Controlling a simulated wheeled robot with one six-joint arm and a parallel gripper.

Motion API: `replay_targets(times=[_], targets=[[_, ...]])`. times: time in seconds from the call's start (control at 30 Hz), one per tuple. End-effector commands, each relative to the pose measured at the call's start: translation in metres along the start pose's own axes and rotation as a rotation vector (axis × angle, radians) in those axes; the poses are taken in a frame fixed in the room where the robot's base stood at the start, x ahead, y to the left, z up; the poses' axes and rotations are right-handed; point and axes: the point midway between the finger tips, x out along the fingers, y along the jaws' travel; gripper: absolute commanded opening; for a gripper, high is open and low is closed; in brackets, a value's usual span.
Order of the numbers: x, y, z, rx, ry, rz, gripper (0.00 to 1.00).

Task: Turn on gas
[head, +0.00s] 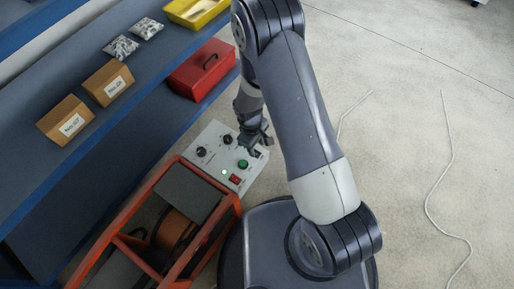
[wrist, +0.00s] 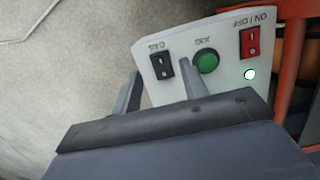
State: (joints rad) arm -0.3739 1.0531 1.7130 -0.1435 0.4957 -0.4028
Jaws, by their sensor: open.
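The gas switch (wrist: 161,67) is a small black rocker marked GAS on the white control panel (wrist: 217,22). Which side of it is pressed is too small to tell. In the wrist view it shows between the two fingers of my gripper (wrist: 161,70), which are apart and empty. I cannot tell whether a finger touches the panel. In the head view my gripper (head: 256,143) is over the panel's right corner (head: 215,133) and hides the gas switch.
Next to the gas switch are a green JOG button (wrist: 206,61), a red ON/OFF rocker (wrist: 251,42) and a lit indicator (wrist: 250,74). The panel has two black knobs (head: 201,152) and sits on an orange frame (head: 150,187). A blue bench (head: 62,150) stands left; a cable (head: 428,200) lies right.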

Motion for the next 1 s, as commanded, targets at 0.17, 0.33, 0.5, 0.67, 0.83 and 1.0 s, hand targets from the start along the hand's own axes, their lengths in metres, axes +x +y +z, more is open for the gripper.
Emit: replay_targets(times=[0.17,0.33,0.5,0.67,0.83,1.0], targets=[[-0.042,0.000,-0.001,-0.002,0.004,0.003,0.42],[-0.065,0.000,-0.001,-0.002,0.003,0.002,0.42],[-0.073,0.000,-0.001,-0.002,0.001,0.001,0.42],[-0.074,0.000,0.000,-0.002,0.001,0.000,0.42],[-0.072,0.000,0.000,-0.002,0.000,0.000,0.42],[-0.059,0.000,0.000,-0.002,-0.002,-0.001,0.42]])
